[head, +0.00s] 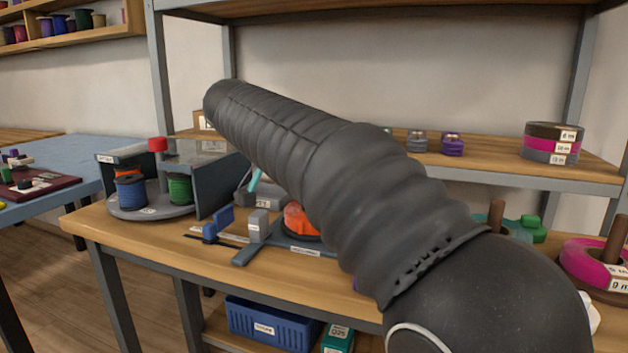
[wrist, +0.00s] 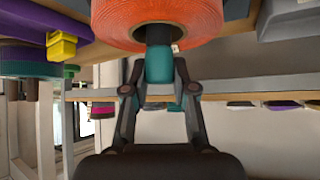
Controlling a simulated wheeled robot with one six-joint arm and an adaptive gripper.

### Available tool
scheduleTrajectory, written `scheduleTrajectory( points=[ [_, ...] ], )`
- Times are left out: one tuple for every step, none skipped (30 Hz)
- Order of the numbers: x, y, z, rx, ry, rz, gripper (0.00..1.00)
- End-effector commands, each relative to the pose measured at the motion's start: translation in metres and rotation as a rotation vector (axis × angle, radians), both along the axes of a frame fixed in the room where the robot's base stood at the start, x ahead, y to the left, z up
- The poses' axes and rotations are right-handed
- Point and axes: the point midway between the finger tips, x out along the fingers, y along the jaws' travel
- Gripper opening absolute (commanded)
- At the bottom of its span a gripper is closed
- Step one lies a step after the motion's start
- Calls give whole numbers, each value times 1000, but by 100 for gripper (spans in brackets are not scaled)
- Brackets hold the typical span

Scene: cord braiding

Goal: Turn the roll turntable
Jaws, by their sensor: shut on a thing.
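A round grey turntable (head: 153,212) stands at the left end of the workbench in the head view. It carries a blue spool (head: 130,193) and a green spool (head: 180,189), with upright dark panels around them. My gripper (wrist: 160,66) is hidden behind my arm in the head view. In the wrist view its fingers are shut on a teal cylindrical piece (wrist: 159,66). This piece lines up with the dark core of an orange roll (wrist: 165,14). I cannot tell what the teal piece belongs to. An orange roll also shows partly behind my arm in the head view (head: 298,222).
A blue clamp-like part (head: 217,222) and a grey block (head: 258,226) stand on the bench close to the orange roll. A shelf (head: 500,165) with small spools and stacked rolls runs behind. A blue crate (head: 270,322) sits below. My arm covers the bench's middle.

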Motion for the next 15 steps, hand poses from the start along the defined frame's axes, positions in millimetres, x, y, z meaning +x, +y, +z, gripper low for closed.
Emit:
scheduleTrajectory(
  points=[
    [0, 1, 0, -2, 5, -23, 0],
    [0, 1, 0, -2, 5, -39, 0],
    [1, 1, 0, -1, 4, -58, 0],
    [1, 1, 1, -2, 5, -73, 0],
    [0, 1, 1, -1, 4, -89, 0],
    [0, 1, 1, -2, 5, -108, 0],
    [0, 1, 0, -2, 5, -124, 0],
    [0, 1, 0, -2, 6, -139, 0],
    [1, 1, 0, -1, 4, -158, 0],
    [1, 1, 1, -1, 4, -174, 0],
    [0, 1, 1, -2, 5, -189, 0],
    [0, 1, 1, -1, 4, -209, 0],
    [1, 1, 0, -2, 5, -223, 0],
    [0, 1, 0, -2, 5, -239, 0],
    [0, 1, 0, -2, 5, -258, 0]
  ],
)
